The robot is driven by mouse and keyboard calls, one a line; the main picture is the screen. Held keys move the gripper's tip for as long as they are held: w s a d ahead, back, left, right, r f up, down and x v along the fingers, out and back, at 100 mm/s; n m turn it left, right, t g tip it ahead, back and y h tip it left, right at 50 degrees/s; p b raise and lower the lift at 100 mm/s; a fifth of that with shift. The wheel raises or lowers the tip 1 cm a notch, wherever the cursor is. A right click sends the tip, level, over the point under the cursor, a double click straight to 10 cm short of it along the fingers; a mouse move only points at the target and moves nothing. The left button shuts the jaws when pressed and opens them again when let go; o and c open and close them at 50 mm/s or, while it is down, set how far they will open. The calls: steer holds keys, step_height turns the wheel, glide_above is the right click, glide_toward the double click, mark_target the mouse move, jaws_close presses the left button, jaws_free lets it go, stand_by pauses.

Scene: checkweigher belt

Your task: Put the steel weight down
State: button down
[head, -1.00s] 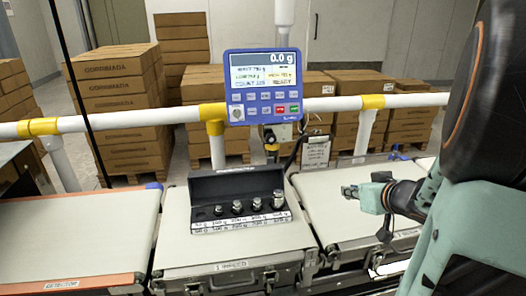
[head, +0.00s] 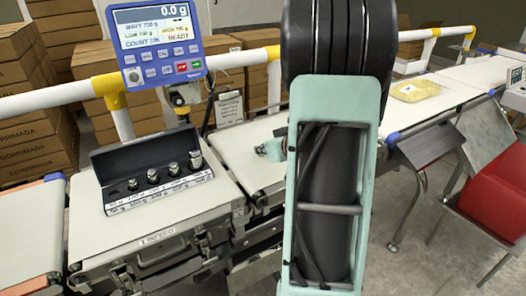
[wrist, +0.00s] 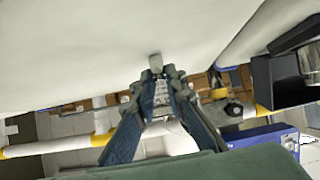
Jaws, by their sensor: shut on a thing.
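My gripper (wrist: 160,80) is shut on a small steel weight (wrist: 155,61), whose pale end sticks out between the fingertips in the wrist view. A light belt surface (wrist: 80,50) fills the upper part of that view; I cannot tell whether the weight touches it. In the head view my gripper (head: 272,149) is over the belt (head: 238,150) right of the weight box, partly hidden by my arm, and the held weight cannot be made out. The black weight box (head: 103,163) stands open on the infeed belt (head: 110,232) with several steel weights in it.
The blue indicator (head: 155,42) reads 0.0 g. A white rail with yellow joints (head: 108,83) runs behind the belts. A yellow bag (head: 414,91) lies on the far right belt, near a red bin (head: 492,195). Cartons (head: 30,120) are stacked behind.

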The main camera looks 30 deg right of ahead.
steer(key=shift+r, duration=0.1)
steer(key=c, duration=2)
jaws_free()
steer(key=shift+o, duration=0.2)
steer(key=shift+s+r, duration=0.15)
steer(key=shift+r, duration=0.05)
steer(key=p+v, duration=0.3)
steer(key=v, duration=0.8)
steer(key=shift+s+p, duration=0.3)
steer(key=shift+w+a+r, duration=0.1)
